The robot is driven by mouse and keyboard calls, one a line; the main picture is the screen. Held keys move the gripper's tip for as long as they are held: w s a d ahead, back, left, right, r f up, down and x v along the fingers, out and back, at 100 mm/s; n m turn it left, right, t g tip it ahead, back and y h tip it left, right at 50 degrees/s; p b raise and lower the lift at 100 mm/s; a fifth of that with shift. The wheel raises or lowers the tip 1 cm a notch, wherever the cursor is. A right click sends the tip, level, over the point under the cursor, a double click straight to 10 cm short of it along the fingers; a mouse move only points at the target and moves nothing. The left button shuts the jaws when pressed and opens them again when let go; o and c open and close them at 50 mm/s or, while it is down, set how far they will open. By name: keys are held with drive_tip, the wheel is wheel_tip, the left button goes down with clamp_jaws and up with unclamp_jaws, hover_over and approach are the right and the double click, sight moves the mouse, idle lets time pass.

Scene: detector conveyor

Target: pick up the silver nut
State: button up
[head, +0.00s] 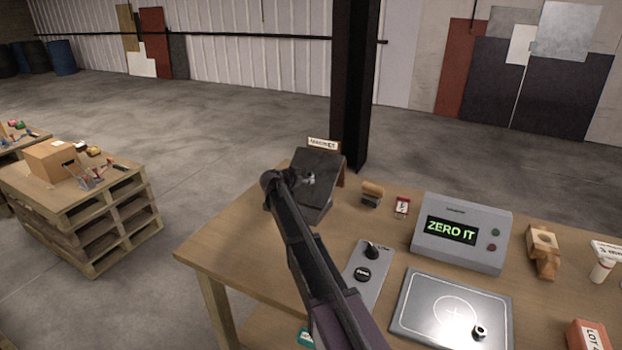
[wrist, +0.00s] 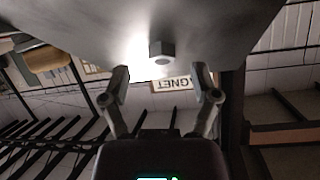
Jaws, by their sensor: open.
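A small grey hexagonal nut (wrist: 161,52) sits on a broad grey face (wrist: 215,38) in the wrist view, beside a bright patch of glare. My gripper (wrist: 161,76) is open, one finger on each side of the nut's line and a little short of it; nothing is between the fingertips. In the head view my arm reaches to a dark tilted board (head: 322,165) with a label above it, which reads "MAGNET" in part in the wrist view. A light speck on that board is too small to tell apart there.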

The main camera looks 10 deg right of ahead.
drive_tip(key=shift+f+x, duration=0.2)
drive_tip(key=shift+x, duration=0.95)
drive_tip(key=shift+s+a+r, duration=0.2)
drive_tip(key=shift+a+r, duration=0.05)
drive_tip(key=shift+w+f, duration=0.1)
clamp_jaws()
